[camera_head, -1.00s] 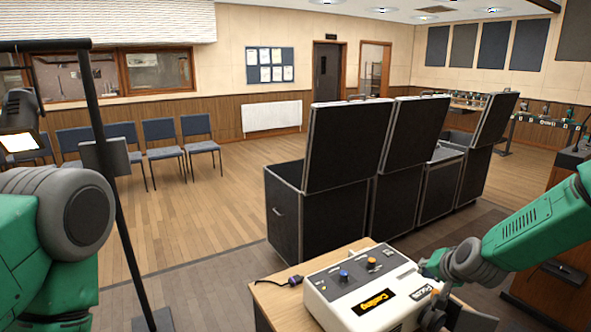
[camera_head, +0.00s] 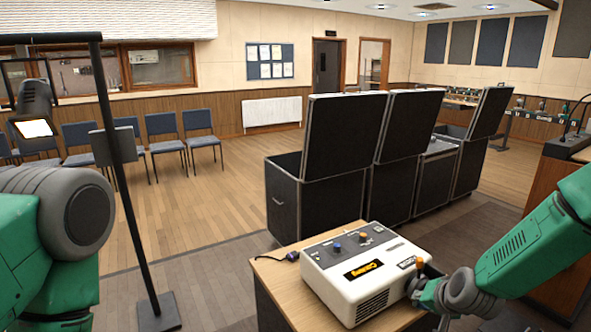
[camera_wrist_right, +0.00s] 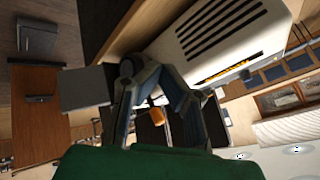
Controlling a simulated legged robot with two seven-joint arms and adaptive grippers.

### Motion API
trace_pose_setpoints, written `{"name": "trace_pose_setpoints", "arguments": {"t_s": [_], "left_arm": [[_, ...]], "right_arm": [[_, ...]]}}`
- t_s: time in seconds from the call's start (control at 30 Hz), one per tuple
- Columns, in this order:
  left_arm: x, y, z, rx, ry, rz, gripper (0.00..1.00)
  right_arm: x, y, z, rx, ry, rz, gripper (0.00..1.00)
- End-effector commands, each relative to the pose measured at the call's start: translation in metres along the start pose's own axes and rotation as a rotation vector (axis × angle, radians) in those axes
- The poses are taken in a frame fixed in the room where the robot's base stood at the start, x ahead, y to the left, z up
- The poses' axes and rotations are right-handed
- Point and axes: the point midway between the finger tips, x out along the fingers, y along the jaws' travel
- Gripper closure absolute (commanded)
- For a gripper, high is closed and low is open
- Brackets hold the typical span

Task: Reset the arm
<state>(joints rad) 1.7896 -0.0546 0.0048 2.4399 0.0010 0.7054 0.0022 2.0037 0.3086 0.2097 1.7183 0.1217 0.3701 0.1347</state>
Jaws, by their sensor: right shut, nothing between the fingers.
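A white control box (camera_head: 345,285) with a grey top, a blue knob, an orange knob and an orange-lettered black label sits on a small wooden table (camera_head: 277,290). My right gripper (camera_head: 420,284) is beside the box's right side, shut and empty. Whether it touches the box is unclear. In the right wrist view the shut fingers (camera_wrist_right: 142,72) are beside the vented white box (camera_wrist_right: 220,45). A small orange part (camera_head: 420,263) stands at the box's right edge, close to the gripper. My left arm shows at the left edge; its gripper is out of view.
Black open-lidded cases (camera_head: 315,200) stand behind the table. A dark stand (camera_head: 135,210) with a lamp rises at the left. Blue chairs (camera_head: 165,140) line the far wall. A wooden desk (camera_head: 540,200) is at the right. The floor between chairs and cases is clear.

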Motion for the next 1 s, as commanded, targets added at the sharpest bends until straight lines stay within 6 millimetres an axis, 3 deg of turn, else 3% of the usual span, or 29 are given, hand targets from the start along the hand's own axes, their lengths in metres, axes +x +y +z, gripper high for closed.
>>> {"name": "trace_pose_setpoints", "arguments": {"t_s": [0.27, 0.37, 0.5, 0.63, 0.8, 1.0], "left_arm": [[0.035, 0.000, 0.003, 0.000, -0.002, 0.000, 0.60], [0.054, 0.000, 0.004, 0.000, -0.002, 0.000, 0.60], [0.085, 0.001, 0.005, 0.000, -0.002, 0.000, 0.60], [0.111, 0.001, 0.007, 0.000, -0.002, 0.000, 0.60], [0.133, 0.001, 0.008, 0.000, -0.002, 0.000, 0.60], [0.137, 0.001, 0.008, 0.000, -0.001, 0.000, 0.60]], "right_arm": [[0.018, 0.051, 0.114, -0.137, -0.129, 0.069, 1.00], [0.019, 0.083, 0.177, -0.216, -0.207, 0.107, 1.00], [0.005, 0.139, 0.270, -0.348, -0.334, 0.165, 1.00], [-0.021, 0.187, 0.340, -0.462, -0.450, 0.210, 1.00], [-0.056, 0.229, 0.392, -0.564, -0.560, 0.248, 1.00], [-0.074, 0.243, 0.406, -0.602, -0.601, 0.261, 1.00]]}}
